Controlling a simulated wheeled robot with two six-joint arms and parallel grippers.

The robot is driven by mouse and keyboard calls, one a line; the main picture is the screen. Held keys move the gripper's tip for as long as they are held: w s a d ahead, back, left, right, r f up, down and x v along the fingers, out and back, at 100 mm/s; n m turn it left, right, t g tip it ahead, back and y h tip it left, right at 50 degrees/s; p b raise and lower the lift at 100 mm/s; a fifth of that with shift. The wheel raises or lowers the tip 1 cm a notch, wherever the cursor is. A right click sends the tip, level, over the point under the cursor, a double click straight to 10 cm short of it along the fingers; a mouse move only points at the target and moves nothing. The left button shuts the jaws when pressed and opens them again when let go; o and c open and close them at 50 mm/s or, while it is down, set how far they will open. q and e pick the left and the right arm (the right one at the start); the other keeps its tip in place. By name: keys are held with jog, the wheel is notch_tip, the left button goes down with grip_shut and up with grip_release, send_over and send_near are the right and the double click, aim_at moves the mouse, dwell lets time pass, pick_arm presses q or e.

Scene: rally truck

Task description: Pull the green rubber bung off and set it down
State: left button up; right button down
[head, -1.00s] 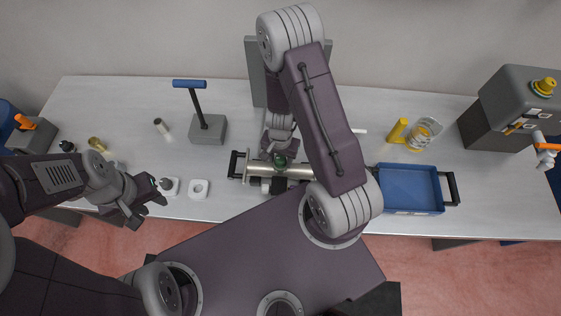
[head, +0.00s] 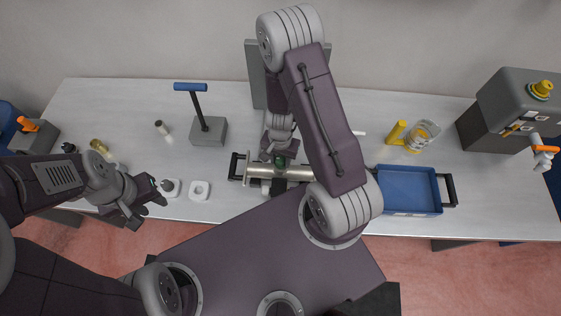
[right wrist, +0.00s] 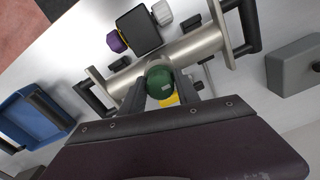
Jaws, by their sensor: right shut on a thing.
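The green rubber bung (head: 280,161) sits at the metal pipe fitting in the head view, partly covered by my right gripper. In the right wrist view the bung (right wrist: 159,83) is a round green knob between the fingers of my right gripper (right wrist: 165,90). The gripper is shut on it. The bung overlaps the steel pipe (right wrist: 190,47); whether it is still seated there I cannot tell. The pipe (head: 315,173) lies crosswise on the bench. My left gripper (head: 145,207) is open and empty at the bench's front left edge.
A blue tray (head: 408,191) lies right of the pipe. A grey block with a blue T-handle (head: 208,131) stands left. White ring holders (head: 199,190) are near the left gripper. A yellow cylinder (head: 396,132) and a grey machine (head: 500,110) are at right. Bench between T-handle and pipe is clear.

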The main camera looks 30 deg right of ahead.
aim_at(280, 158)
jog(key=shift+r+p, duration=1.35)
jog(key=shift+r, duration=0.15)
notch_tip(280, 158, up, 4)
jog(key=p, duration=0.4)
jog(key=shift+f, duration=0.1)
